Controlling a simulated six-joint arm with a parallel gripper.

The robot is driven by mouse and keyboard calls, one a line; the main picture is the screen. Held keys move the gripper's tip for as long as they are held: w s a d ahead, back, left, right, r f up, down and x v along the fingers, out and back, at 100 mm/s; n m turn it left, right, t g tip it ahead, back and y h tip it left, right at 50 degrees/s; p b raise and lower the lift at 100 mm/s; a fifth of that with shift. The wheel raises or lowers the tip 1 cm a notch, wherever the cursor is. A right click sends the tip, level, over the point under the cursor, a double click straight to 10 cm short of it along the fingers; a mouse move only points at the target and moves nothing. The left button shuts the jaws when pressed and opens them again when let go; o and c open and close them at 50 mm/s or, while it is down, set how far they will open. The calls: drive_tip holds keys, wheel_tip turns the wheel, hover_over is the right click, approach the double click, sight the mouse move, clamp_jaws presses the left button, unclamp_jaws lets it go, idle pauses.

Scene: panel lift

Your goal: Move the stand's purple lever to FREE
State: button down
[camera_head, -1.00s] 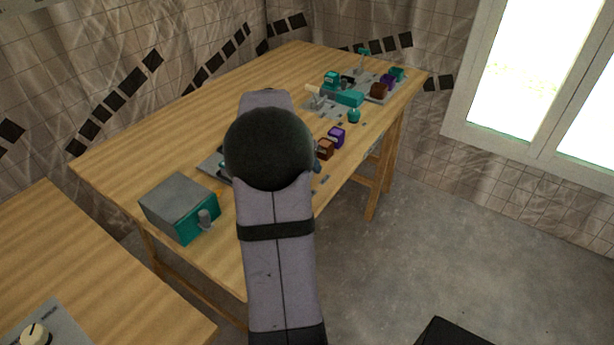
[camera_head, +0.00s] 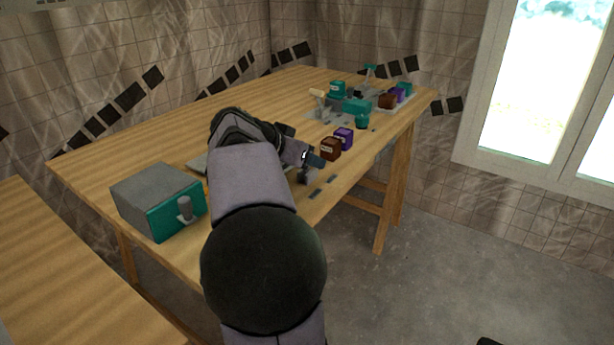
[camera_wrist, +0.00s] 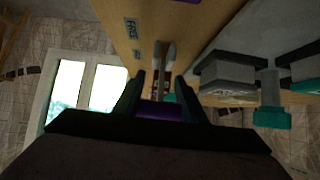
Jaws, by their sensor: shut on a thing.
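In the wrist view my gripper (camera_wrist: 158,88) has its two dark fingers around a purple piece (camera_wrist: 160,111), which looks like the lever. The piece is low between the fingers and partly hidden by the gripper body. Just beyond it are pale grey prongs (camera_wrist: 165,58) over the wood. In the head view my gripper (camera_head: 311,160) is at the table's right edge, next to a brown block (camera_head: 330,149). The purple piece cannot be made out there. A small label plate (camera_wrist: 130,28) lies on the wood; its word is too blurred to read surely.
A grey box with a teal front (camera_head: 158,203) and a knob stands at the table's near end. A purple block (camera_head: 344,138) is beside the brown one. Teal and grey fixtures (camera_head: 356,105) stand farther back. Bare floor lies to the right of the table (camera_head: 130,150).

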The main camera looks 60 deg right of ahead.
drive_tip(key=shift+a+h+b, duration=0.1)
drive_tip(key=shift+h+b, duration=0.3)
drive_tip(key=shift+b, duration=0.6)
drive_tip(key=c, duration=1.4)
unclamp_jaws()
drive_tip(key=v, duration=0.7)
drive_tip(key=shift+a+p, duration=0.2)
drive_tip(key=shift+p, duration=0.15)
drive_tip(key=shift+r, duration=0.15)
